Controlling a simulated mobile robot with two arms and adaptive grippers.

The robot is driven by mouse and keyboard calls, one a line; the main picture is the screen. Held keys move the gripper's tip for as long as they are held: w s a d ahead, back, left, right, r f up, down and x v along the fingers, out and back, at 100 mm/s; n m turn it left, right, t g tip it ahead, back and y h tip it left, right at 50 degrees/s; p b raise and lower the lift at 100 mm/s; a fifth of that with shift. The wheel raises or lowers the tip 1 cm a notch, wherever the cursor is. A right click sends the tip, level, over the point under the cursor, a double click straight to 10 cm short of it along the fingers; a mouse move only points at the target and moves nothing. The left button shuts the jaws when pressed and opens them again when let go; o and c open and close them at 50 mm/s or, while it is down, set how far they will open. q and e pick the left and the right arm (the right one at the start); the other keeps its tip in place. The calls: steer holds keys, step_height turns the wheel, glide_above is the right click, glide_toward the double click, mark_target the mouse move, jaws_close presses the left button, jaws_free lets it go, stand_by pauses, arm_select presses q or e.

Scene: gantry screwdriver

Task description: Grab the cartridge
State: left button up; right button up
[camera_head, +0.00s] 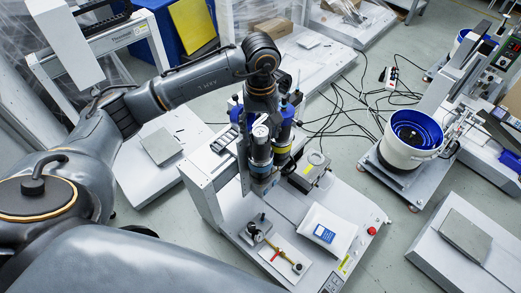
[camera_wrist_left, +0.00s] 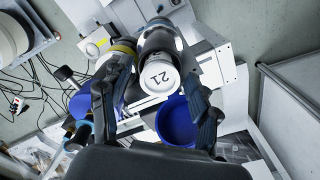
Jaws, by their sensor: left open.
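The cartridge is a dark cylinder with a white cap marked "21", seen from above in the left wrist view (camera_wrist_left: 158,76). In the head view it stands upright on the gantry screwdriver unit, its pale cap (camera_head: 261,131) just below my left gripper (camera_head: 262,108). In the left wrist view my left gripper (camera_wrist_left: 155,95) is open, with one dark finger on each side of the white cap. I cannot tell whether either finger touches it. The far side of the cartridge is hidden. My right gripper is in neither view.
A yellow-banded cylinder (camera_head: 282,152) stands close beside the cartridge. The gantry's white base holds a pale box with a blue screen (camera_head: 325,233) and a red button (camera_head: 372,231). A white bucket with blue inside (camera_head: 412,140) stands at right. Cables lie on the floor.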

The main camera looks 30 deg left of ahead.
arm_select(q)
jaws_close()
steer(key=shift+r, duration=0.1)
stand_by(0.3)
